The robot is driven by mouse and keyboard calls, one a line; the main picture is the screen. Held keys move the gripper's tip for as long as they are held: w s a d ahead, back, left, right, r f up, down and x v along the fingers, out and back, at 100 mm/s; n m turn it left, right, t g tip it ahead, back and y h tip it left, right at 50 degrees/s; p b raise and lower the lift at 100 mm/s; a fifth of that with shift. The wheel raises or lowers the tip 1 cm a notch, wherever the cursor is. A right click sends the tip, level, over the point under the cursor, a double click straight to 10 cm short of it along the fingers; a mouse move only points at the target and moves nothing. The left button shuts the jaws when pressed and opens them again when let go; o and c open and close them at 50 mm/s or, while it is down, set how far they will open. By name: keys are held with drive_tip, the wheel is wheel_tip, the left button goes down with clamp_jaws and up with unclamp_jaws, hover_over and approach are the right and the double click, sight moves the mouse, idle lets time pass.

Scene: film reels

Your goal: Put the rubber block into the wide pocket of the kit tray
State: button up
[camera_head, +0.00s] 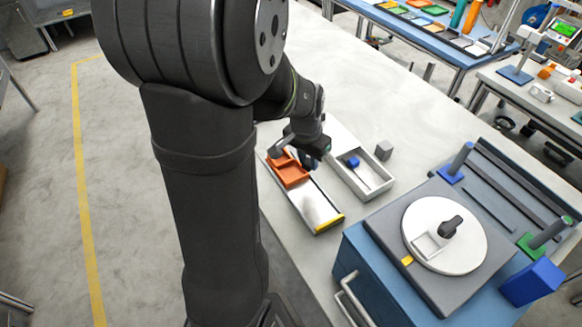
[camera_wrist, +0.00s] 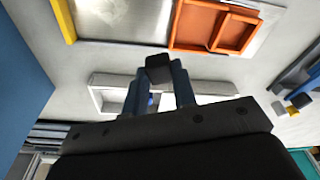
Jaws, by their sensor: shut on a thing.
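My gripper (camera_wrist: 158,84) is shut on a dark block, which I take for the rubber block (camera_wrist: 158,68), held between the blue-grey fingertips. In the head view my gripper (camera_head: 309,162) hangs between the orange pocketed tray (camera_head: 291,174) and the white divided tray (camera_head: 377,188); the block cannot be made out there. The orange tray has two visible pockets (camera_wrist: 192,25) of unequal look in the wrist view. The white tray holds a small blue piece (camera_head: 352,162). I cannot tell for certain which of these is the kit tray. The fingers hide part of the white tray in the wrist view.
A grey cube (camera_head: 384,150) stands beyond the white tray. A metal plate (camera_head: 315,204) with a yellow end adjoins the orange tray. A blue cabinet with a round white turntable (camera_head: 470,242) and upright posts stands at the right.

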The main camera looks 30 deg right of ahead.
hover_over(292, 174)
drive_tip(key=f, duration=0.3)
drive_tip(key=shift+a+f, duration=0.25)
drive_tip(key=shift+f, duration=2.1)
drive_tip(key=o, duration=0.7)
drive_tip(key=shift+f, duration=0.15)
drive_tip(key=shift+c, duration=0.2)
wheel_tip(292, 174, up, 12)
drive_tip(key=a, duration=0.1)
drive_tip(key=shift+s+a, duration=0.35)
drive_tip(key=shift+s, duration=0.05)
